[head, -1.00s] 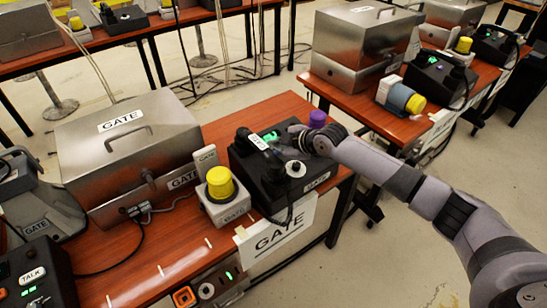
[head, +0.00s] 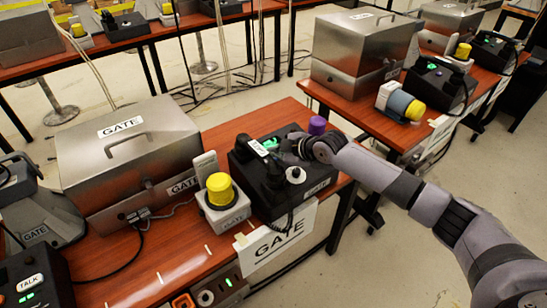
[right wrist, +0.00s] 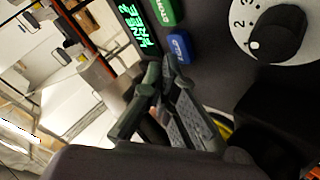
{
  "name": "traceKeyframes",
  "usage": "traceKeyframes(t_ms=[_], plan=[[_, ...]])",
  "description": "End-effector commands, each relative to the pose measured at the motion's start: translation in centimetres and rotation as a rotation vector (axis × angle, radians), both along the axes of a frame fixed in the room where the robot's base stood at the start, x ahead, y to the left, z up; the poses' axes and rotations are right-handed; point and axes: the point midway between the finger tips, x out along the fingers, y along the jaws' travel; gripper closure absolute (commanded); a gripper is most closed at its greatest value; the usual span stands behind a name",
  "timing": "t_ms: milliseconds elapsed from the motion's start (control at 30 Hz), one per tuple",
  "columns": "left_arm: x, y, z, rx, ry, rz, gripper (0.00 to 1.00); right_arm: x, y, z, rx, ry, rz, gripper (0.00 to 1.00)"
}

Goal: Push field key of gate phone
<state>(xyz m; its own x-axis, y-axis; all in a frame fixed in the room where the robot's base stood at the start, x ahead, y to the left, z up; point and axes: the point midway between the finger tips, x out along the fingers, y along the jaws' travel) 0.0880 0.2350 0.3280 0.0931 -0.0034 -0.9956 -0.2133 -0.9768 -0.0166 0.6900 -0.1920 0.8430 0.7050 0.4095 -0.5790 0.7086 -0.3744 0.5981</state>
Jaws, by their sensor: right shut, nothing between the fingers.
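The gate phone (head: 318,189) is a black box with a handset and a white dial, at the right end of the near wooden table. Its green display shows in the head view (head: 272,144). In the right wrist view, a green key (right wrist: 163,12) and a blue key (right wrist: 180,46) lie beside the display (right wrist: 138,28) and the numbered dial (right wrist: 246,18). The key lettering is too small to read surely. My right gripper (head: 293,146) is shut and empty over the phone's back right part. Its fingertips (right wrist: 163,66) appear just below the blue key; contact cannot be told. My left gripper is out of view.
A yellow-capped beacon (head: 220,189) stands left of the phone, and a metal GATE case (head: 120,150) is further left. Another table (head: 440,116) with similar gear stands at the right.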

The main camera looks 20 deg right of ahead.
Motion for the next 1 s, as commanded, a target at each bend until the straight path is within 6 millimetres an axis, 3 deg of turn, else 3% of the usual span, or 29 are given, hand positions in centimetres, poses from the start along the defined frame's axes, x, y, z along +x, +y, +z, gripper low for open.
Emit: traceKeyframes(t_ms=[1000], plan=[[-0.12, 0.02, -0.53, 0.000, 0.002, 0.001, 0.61, 0.11, 0.04, -0.85, 0.000, 0.000, 0.000, 1.00]])
